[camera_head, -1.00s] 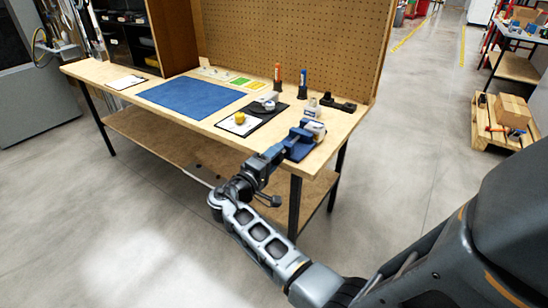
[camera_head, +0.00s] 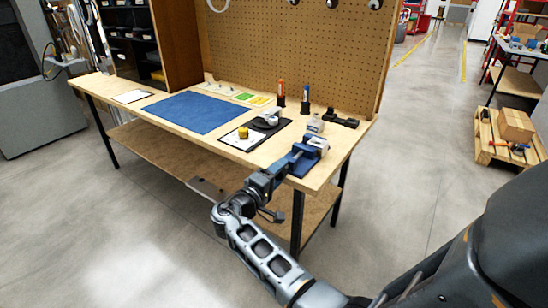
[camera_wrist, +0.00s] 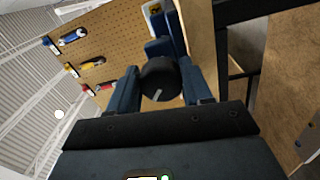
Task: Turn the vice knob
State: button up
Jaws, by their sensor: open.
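The blue vice (camera_head: 305,158) stands at the front right corner of the workbench. In the wrist view its blue body (camera_wrist: 165,48) shows behind its round black knob (camera_wrist: 160,76), which faces me and carries a pale mark low on its face. My gripper (camera_wrist: 161,88) is open, with one finger on each side of the knob. I cannot tell whether either finger touches it. In the head view my gripper (camera_head: 284,167) reaches the vice from the front left, and the knob is hidden there.
The workbench (camera_head: 145,101) carries a blue mat (camera_head: 200,110), a black tray (camera_head: 232,142) with a yellow part (camera_head: 243,132), a white bottle (camera_head: 315,125) and two upright screwdrivers. A pegboard (camera_head: 300,50) stands behind. The floor in front is clear.

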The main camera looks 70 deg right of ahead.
jog(key=shift+f, duration=0.4)
